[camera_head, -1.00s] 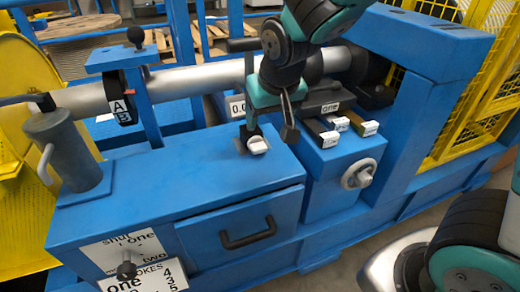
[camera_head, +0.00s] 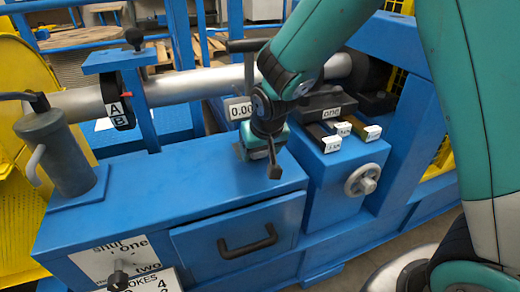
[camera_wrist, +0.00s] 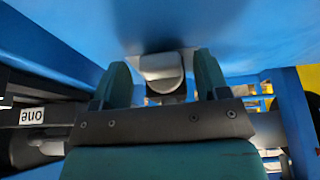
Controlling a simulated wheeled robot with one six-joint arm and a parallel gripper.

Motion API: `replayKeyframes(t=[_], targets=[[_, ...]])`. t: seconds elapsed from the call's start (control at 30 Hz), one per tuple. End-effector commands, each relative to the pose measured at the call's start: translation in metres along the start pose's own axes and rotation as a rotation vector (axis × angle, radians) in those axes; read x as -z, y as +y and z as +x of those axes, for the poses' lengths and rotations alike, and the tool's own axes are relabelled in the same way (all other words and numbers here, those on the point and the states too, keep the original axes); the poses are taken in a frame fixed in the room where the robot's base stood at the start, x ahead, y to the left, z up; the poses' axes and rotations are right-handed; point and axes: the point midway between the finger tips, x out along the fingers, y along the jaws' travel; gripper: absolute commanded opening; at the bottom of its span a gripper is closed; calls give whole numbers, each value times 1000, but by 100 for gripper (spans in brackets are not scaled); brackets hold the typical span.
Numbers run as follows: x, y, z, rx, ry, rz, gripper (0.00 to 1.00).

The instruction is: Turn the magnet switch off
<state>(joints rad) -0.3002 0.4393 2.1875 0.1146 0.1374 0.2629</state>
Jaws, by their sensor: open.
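My gripper (camera_head: 262,148) is low over the right part of the blue cabinet's top (camera_head: 185,175), open. In the head view my wrist hides the small black fitting with a white knob that stood there. In the wrist view, a light grey rounded knob (camera_wrist: 162,70) with a dark part behind it lies between the two fingers (camera_wrist: 160,85), nearer the fingertips. The fingers stand apart on either side of it; I cannot tell whether either touches. I see no label naming the magnet switch, and the knob's setting cannot be read.
A grey cylinder with a handle (camera_head: 58,155) stands at the cabinet's left. The long silver bar (camera_head: 195,83) runs behind. To the right are a block with small labelled pieces (camera_head: 343,130) and a handwheel (camera_head: 362,180). A drawer handle (camera_head: 248,242) juts out in front.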

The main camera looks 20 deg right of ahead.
Motion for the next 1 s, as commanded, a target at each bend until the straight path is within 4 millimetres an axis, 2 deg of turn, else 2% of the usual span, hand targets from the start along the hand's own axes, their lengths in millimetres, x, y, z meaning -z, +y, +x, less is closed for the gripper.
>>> replayKeyframes(t=[0.03,0.23,0.43,0.8,1.0], targets=[[0,0,0,0,0,0,66],[0,0,0,0,0,0,20],[0,-2,-2,-31,-2,-16,19],[0,-8,-1,-333,-3,-142,19],[0,-7,1,-371,0,-152,19]])
